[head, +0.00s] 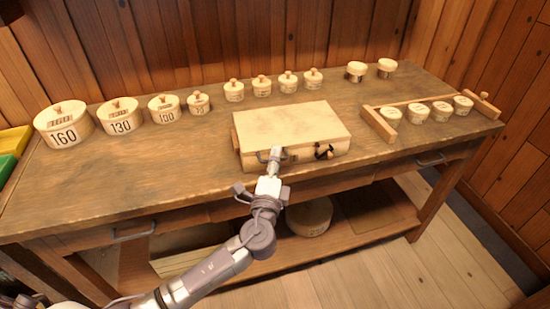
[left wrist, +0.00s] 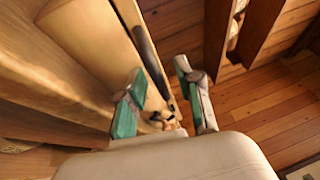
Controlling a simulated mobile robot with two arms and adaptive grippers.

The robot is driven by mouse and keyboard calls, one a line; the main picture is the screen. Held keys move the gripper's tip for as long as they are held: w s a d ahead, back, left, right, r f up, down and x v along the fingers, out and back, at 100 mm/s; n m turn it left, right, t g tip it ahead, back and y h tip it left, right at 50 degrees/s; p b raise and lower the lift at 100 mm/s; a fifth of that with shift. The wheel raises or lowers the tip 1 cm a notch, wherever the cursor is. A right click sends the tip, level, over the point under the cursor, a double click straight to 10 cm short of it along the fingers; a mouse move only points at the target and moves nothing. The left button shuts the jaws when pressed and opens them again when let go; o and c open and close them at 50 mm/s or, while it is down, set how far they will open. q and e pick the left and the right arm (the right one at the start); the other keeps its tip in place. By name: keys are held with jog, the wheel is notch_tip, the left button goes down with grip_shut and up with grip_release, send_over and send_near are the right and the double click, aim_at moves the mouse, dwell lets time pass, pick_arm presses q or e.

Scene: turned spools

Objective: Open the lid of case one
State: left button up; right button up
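A pale wooden case (head: 290,122) lies flat on the workbench, its lid shut. Its front face carries a dark handle at the left and a black latch (head: 324,151) at the right. My left gripper (head: 274,155) is at the front of the case, by the handle. In the left wrist view the two teal-padded fingers (left wrist: 160,75) stand apart, and a dark bar (left wrist: 150,55), seemingly the handle, runs between them in the picture. Whether the fingers touch it cannot be told. My right gripper is not in view.
Round lidded boxes (head: 65,125) stand along the back of the workbench (head: 190,160). A wooden rack (head: 380,125) with several small round boxes is to the right. Green and yellow bins (head: 12,142) are at the far left. Bench left of the case is clear.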

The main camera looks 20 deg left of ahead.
pick_arm(q)
grip_shut()
dwell(0.4)
